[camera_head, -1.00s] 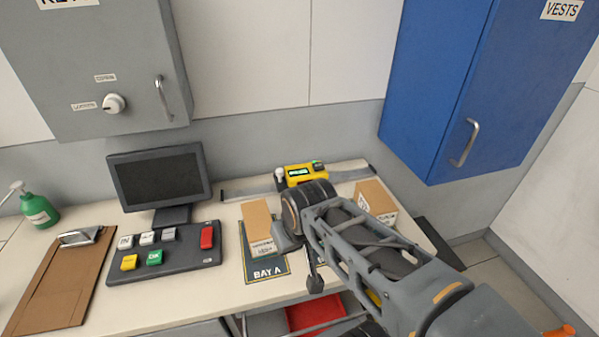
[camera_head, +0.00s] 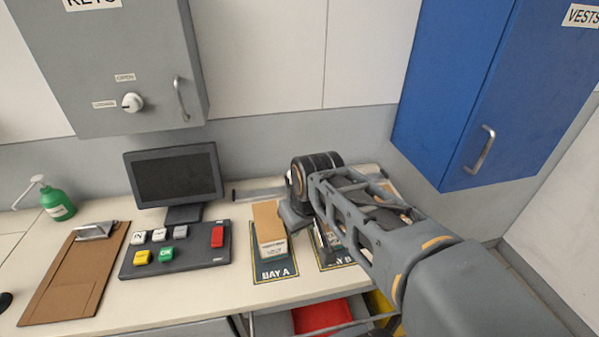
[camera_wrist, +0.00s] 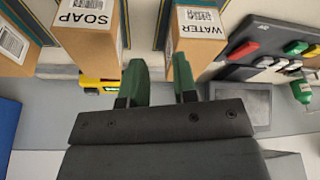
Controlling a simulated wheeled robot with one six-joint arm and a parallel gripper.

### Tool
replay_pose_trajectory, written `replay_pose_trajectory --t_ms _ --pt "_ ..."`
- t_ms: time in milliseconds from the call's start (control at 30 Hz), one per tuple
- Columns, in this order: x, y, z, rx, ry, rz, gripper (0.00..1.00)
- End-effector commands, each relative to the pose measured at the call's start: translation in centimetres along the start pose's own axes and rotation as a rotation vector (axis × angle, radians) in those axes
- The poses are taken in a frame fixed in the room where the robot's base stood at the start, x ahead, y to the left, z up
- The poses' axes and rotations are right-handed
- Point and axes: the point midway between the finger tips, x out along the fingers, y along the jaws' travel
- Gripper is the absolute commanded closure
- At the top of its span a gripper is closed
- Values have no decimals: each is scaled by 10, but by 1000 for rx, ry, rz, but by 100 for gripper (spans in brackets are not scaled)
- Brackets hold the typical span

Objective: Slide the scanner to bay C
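The yellow scanner (camera_wrist: 100,88) shows partly in the wrist view, behind the left finger and close beside it; I cannot tell if they touch. In the head view my arm hides it. My gripper (camera_wrist: 158,64) has two green fingers, apart with nothing seen between them. A grey rail (camera_head: 258,192) runs along the back of the table, partly hidden by my arm. The Bay A mat (camera_head: 277,274) holds a box, and the Bay B mat (camera_head: 324,261) is partly covered by my arm. No bay C label is readable.
In the wrist view a WATER box (camera_wrist: 196,32) and a SOAP box (camera_wrist: 90,22) stand near the fingers, with another box (camera_wrist: 12,42) at far left. A monitor (camera_head: 175,178), button console (camera_head: 178,256) and clipboard (camera_head: 75,275) stand left. A blue cabinet (camera_head: 455,90) hangs right.

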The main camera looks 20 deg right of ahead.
Motion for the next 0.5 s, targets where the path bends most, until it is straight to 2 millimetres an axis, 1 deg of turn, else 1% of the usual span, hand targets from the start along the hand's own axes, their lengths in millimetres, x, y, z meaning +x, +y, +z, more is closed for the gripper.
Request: replay_pose_trajectory --t_ms 33,133,167,200,233,300,400,500 --pt "-7 8 -21 -51 -21 -15 68" --pt "-20 25 -67 -207 -58 -69 59" --pt "-22 32 -81 -259 -66 -88 56" --pt "-25 41 -99 -329 -73 -117 52" --pt "-26 48 -111 -382 -77 -139 49" --pt "-27 65 -139 -507 -77 -193 48" --pt "-24 90 -171 -677 -59 -266 48" --pt "-18 114 -194 -829 -27 -329 48"
